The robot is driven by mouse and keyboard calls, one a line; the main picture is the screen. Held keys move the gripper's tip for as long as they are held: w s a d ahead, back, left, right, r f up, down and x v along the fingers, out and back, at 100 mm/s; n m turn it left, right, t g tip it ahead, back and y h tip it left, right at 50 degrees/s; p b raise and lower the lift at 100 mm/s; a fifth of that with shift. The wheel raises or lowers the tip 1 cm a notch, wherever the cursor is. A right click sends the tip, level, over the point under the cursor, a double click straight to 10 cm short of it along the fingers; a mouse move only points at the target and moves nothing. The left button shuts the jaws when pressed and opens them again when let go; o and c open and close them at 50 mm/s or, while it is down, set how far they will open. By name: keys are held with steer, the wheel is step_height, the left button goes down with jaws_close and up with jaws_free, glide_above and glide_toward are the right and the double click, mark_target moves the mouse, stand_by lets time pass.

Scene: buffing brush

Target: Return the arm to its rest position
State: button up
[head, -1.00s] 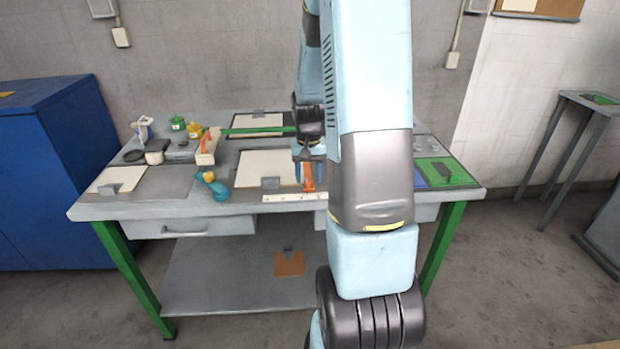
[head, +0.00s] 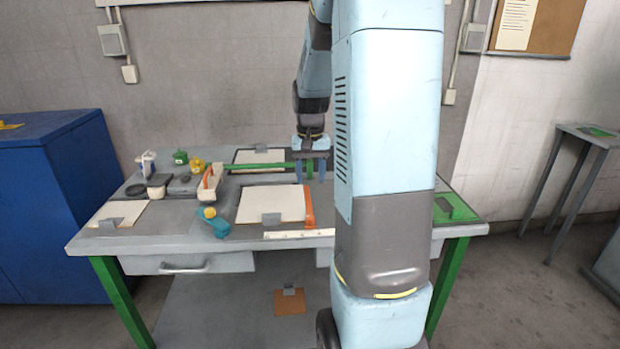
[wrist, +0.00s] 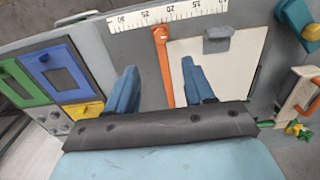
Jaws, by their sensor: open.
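My gripper (head: 311,170) hangs above the back middle of the workbench (head: 140,240), fingers pointing down. In the wrist view its two blue fingers (wrist: 160,88) are spread apart with nothing held between them. A slim orange tool (head: 308,208) lies on the bench along the right edge of a cream board (head: 268,204), below and apart from the fingers. It also shows in the wrist view (wrist: 163,62), beyond the gap between the fingers. My arm hides part of the bench's right side in the head view.
A white ruler (head: 295,235) lies at the bench's front edge. A teal and yellow item (head: 216,222), a cream block with an orange handle (head: 209,183) and small containers (head: 180,157) stand on the left. A blue cabinet (head: 50,190) is left of the bench.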

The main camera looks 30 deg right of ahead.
steer(key=shift+r, duration=0.1)
stand_by(0.3)
steer(key=s+a+r+n+t, duration=0.2)
steer(key=s+a+r, duration=0.4)
steer(key=s+a, duration=0.2)
steer(key=s+a+r+n+t, duration=0.3)
steer(key=s+a+r, duration=0.4)
steer(key=s, duration=0.5)
steer(key=shift+s+a+r+t, duration=0.2)
steer(key=shift+s+a+t, duration=0.1)
steer(key=shift+a, duration=0.95)
steer(key=shift+c, duration=0.4)
